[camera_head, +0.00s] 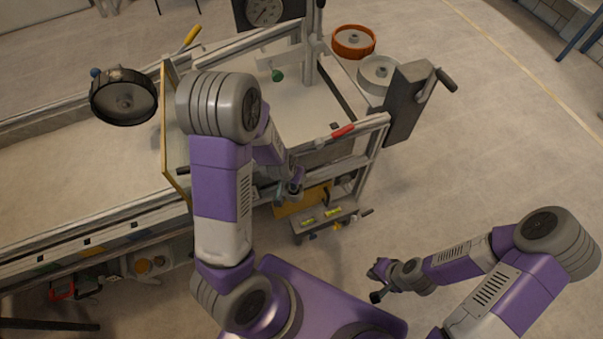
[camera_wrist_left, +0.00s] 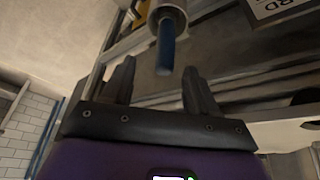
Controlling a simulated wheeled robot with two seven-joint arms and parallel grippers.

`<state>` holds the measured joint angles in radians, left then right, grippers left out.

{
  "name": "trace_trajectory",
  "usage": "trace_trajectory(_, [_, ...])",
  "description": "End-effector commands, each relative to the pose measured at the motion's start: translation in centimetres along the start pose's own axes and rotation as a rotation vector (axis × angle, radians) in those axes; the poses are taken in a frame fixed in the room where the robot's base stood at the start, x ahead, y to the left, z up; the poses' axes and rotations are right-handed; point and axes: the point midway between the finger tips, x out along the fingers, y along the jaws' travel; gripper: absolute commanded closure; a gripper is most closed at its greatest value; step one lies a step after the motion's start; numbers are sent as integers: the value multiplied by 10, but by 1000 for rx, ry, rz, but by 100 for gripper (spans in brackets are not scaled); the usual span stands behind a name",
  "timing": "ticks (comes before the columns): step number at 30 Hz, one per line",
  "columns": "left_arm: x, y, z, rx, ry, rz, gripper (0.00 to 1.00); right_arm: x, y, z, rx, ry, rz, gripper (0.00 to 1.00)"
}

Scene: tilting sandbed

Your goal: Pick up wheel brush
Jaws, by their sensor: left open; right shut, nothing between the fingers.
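I cannot tell for sure which thing is the wheel brush. A tool with a red handle (camera_head: 343,131) lies on the front rail of the sandbed's end frame. A yellow handle (camera_head: 191,38) sticks up at the far rail. My left gripper (camera_head: 291,190) is low in front of the frame, partly hidden by my arm. In the left wrist view its two fingers (camera_wrist_left: 159,66) are apart. A blue rod (camera_wrist_left: 166,45) under a grey cylinder shows between or beyond them; contact is unclear. My right gripper (camera_head: 378,282) is shut and empty over the floor at the lower right.
The sandbed (camera_head: 70,205) fills the left. A black-rimmed wheel (camera_head: 123,98) stands at its far side. An orange wheel (camera_head: 353,42) and a pale wheel (camera_head: 378,73) are behind the crank box (camera_head: 408,100). A low shelf (camera_head: 325,220) holds small items. The right floor is clear.

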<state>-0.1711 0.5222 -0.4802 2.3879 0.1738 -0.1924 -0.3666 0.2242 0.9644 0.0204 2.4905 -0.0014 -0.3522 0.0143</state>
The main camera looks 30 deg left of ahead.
Motion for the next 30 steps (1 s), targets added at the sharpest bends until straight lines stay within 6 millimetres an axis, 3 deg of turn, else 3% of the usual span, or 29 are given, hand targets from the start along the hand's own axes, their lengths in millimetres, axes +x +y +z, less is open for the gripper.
trace_trajectory(15, [66, -7, 5, 0, 0, -2, 41, 22, 9, -1, 1, -1, 1, 100])
trace_trajectory(25, [72, -6, 4, 1, 2, -1, 41, 22, 9, -1, 1, 0, 1, 100])
trace_trajectory(30, [72, -6, 4, 0, 1, -1, 67, 22, 9, -1, 1, 0, 1, 100])
